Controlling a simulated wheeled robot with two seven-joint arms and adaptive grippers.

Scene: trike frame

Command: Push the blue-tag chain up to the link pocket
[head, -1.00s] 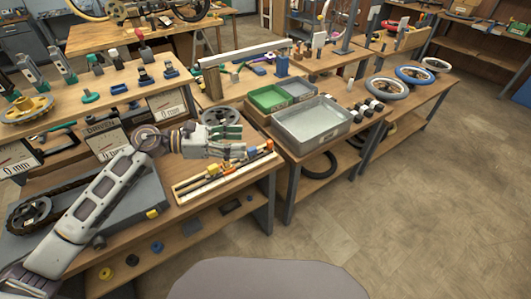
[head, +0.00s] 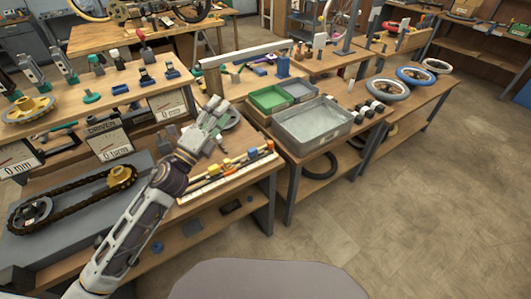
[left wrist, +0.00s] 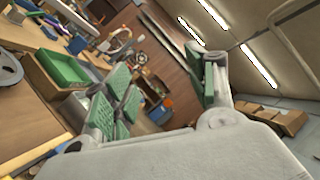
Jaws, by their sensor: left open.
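A pale rack (head: 222,183) with several narrow strips and coloured tags lies near the front edge of the middle bench. A blue tag (head: 252,154) sits toward its right end, between an orange and a yellow tag. The chain under it is too small to make out, and I cannot tell the link pocket. My left gripper (head: 215,116) is open and empty, above the bench behind the rack's left part, apart from the rack. In the left wrist view its green-padded fingers (left wrist: 165,100) are spread with nothing between them. My right gripper is not in view.
A dark chain loop (head: 75,201) runs around two sprockets on a grey base at left. Gauge cards (head: 109,140) stand behind it. A green bin (head: 268,99) and a grey tray (head: 312,122) stand right of my gripper. The floor at right is clear.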

